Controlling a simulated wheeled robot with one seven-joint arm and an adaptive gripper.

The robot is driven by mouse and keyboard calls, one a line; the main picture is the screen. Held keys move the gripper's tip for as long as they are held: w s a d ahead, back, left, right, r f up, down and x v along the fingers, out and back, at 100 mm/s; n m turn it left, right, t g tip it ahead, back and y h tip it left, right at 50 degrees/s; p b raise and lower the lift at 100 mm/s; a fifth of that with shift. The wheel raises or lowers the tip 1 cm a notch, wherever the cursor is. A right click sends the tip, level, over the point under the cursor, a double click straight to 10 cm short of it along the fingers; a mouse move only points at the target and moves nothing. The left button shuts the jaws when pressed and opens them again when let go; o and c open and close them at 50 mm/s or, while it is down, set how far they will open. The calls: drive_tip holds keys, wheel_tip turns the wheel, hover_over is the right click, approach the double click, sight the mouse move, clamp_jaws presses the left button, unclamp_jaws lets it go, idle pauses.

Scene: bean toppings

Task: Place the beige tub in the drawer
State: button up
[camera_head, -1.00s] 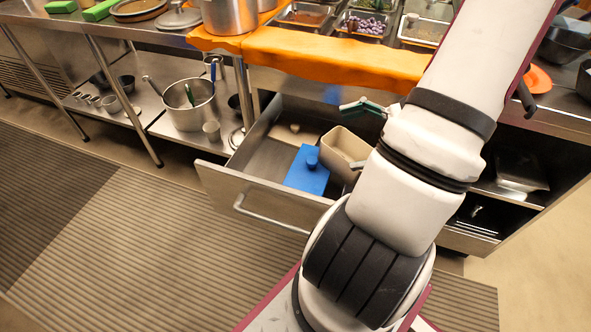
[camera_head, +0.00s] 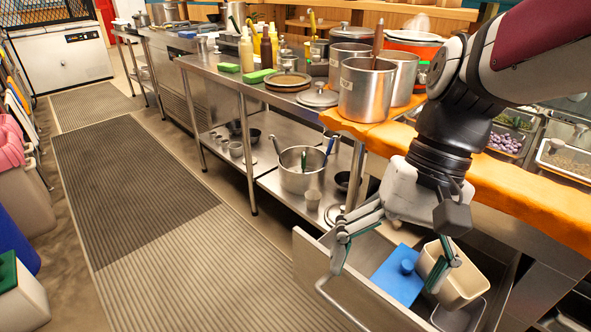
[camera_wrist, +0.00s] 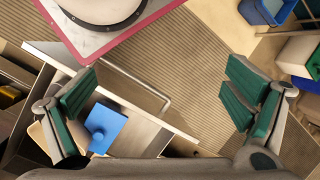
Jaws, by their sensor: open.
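The beige tub (camera_head: 462,283) stands upright and looks empty in the open metal drawer (camera_head: 345,287), to the right of a blue lid with a round knob (camera_head: 398,276). My gripper (camera_head: 392,262) is open and empty. I cannot tell from this view whether that finger touches the tub. In the wrist view, my fingers (camera_wrist: 160,98) are wide apart with nothing between them. The tub (camera_wrist: 38,137) is partly hidden behind the left finger there.
A clear or grey container (camera_head: 460,316) sits by the tub. The counter with an orange cloth (camera_head: 500,195) and steel pots (camera_head: 367,90) is behind the drawer. A large pot (camera_head: 302,170) is on the lower shelf. The striped floor mat (camera_head: 200,275) is clear.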

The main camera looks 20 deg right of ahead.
drive_tip(key=shift+s+a+r+n+t+h, duration=0.2)
drive_tip(key=shift+s+r+n+t+h, duration=0.15)
drive_tip(key=shift+s+n+h, duration=0.5)
drive_tip(key=shift+s+a+r+n+t+h, duration=0.3)
drive_tip(key=shift+s+n+t+h, duration=0.15)
drive_tip(key=shift+n, duration=0.7)
drive_tip(key=shift+s+a+r+n+t+h, duration=0.15)
drive_tip(key=shift+s+r+n+t+h, duration=0.2)
drive_tip(key=shift+s+n+h, duration=0.5)
drive_tip(key=shift+w, duration=0.25)
wheel_tip(320, 180, up, 21)
drive_tip(key=t+p, duration=0.3)
drive_tip(key=p, duration=1.6)
drive_tip(key=shift+a, duration=0.2)
drive_tip(key=shift+w+n+t+y, duration=0.1)
drive_tip(key=shift+n+t+y, duration=0.15)
